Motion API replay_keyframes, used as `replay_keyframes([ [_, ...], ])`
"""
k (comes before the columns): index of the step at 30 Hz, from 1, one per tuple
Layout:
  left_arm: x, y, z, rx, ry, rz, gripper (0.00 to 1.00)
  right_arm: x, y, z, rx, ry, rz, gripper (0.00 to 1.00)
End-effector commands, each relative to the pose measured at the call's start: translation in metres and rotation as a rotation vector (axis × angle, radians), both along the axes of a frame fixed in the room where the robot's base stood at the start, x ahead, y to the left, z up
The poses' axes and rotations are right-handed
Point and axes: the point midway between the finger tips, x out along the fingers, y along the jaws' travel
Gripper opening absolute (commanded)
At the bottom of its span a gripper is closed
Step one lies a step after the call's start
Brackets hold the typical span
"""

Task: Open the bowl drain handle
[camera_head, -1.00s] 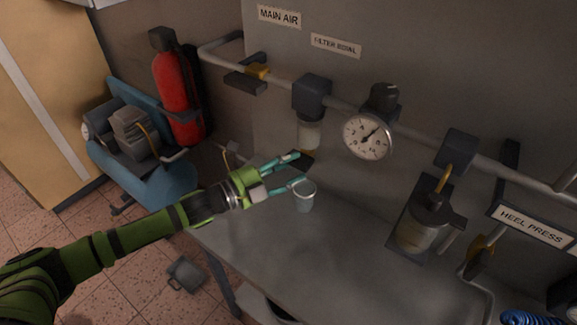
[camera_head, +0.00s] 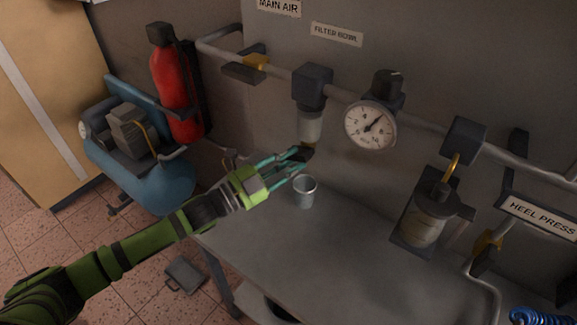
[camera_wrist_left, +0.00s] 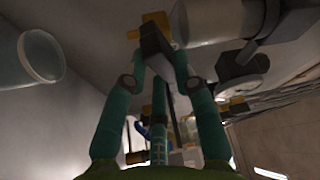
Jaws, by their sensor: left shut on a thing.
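The filter bowl (camera_head: 311,128) hangs under a dark block on the wall pipe, below the FILTER BOWL label (camera_head: 337,34). Its dark drain handle (camera_head: 305,153) sits at the bowl's lower end. My left gripper (camera_head: 300,160) reaches it from the lower left, its teal fingers shut on the handle. In the left wrist view, the dark handle (camera_wrist_left: 155,43) lies between the fingertips (camera_wrist_left: 157,57), beside a brass-coloured fitting (camera_wrist_left: 157,20). The pale bowl body (camera_wrist_left: 208,22) shows there behind it. The handle is partly hidden by the fingers. My right gripper is out of view.
A small grey cup (camera_head: 304,193) stands on the bench (camera_head: 330,250) just below my gripper. A gauge (camera_head: 370,127) and a lubricator-like jar (camera_head: 427,220) are to the right. A blue compressor (camera_head: 150,185) and red extinguisher (camera_head: 176,90) are at left.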

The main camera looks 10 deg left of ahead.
Motion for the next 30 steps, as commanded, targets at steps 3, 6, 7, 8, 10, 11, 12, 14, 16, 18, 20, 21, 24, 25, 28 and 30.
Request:
replay_keyframes([
  [3, -0.001, -0.002, -0.004, -0.109, 0.045, 0.000, 0.00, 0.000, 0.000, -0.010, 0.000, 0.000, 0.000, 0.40],
  [6, -0.001, -0.002, -0.004, -0.198, 0.081, -0.001, 0.00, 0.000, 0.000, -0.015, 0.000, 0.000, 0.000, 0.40],
  [7, -0.001, -0.003, -0.004, -0.225, 0.090, 0.000, 0.00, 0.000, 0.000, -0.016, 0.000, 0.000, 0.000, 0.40],
  [8, -0.001, -0.003, -0.004, -0.251, 0.102, -0.001, 0.00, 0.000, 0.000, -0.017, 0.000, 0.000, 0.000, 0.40],
  [10, -0.001, -0.003, -0.004, -0.314, 0.128, 0.000, 0.00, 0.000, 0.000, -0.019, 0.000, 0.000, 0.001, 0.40],
  [11, -0.002, -0.004, -0.004, -0.340, 0.139, 0.000, 0.00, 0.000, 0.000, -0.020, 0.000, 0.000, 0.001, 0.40],
  [12, -0.002, -0.004, -0.003, -0.375, 0.153, 0.000, 0.00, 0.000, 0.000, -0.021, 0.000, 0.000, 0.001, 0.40],
  [14, -0.002, -0.004, -0.003, -0.428, 0.175, 0.000, 0.00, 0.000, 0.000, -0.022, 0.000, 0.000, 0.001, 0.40],
  [16, -0.002, -0.005, -0.003, -0.489, 0.199, 0.000, 0.00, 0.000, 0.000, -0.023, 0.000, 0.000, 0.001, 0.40],
  [18, -0.002, -0.006, -0.003, -0.550, 0.225, 0.000, 0.00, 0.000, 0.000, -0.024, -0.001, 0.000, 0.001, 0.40],
  [20, -0.002, -0.006, -0.002, -0.603, 0.247, 0.000, 0.00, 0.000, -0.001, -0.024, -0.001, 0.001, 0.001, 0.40],
  [21, -0.003, -0.006, -0.002, -0.639, 0.262, 0.000, 0.00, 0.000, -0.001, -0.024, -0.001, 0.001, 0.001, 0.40],
  [24, -0.003, -0.007, -0.001, -0.726, 0.296, 0.000, 0.00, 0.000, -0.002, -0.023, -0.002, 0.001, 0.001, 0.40],
  [25, -0.003, -0.007, -0.001, -0.750, 0.306, 0.000, 0.00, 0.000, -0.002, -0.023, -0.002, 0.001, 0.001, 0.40],
  [28, -0.003, -0.008, -0.001, -0.831, 0.339, 0.000, 0.00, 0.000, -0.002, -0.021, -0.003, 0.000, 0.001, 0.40],
  [30, -0.004, -0.009, 0.000, -0.884, 0.361, 0.000, 0.00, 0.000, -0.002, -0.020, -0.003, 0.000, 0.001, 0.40],
])
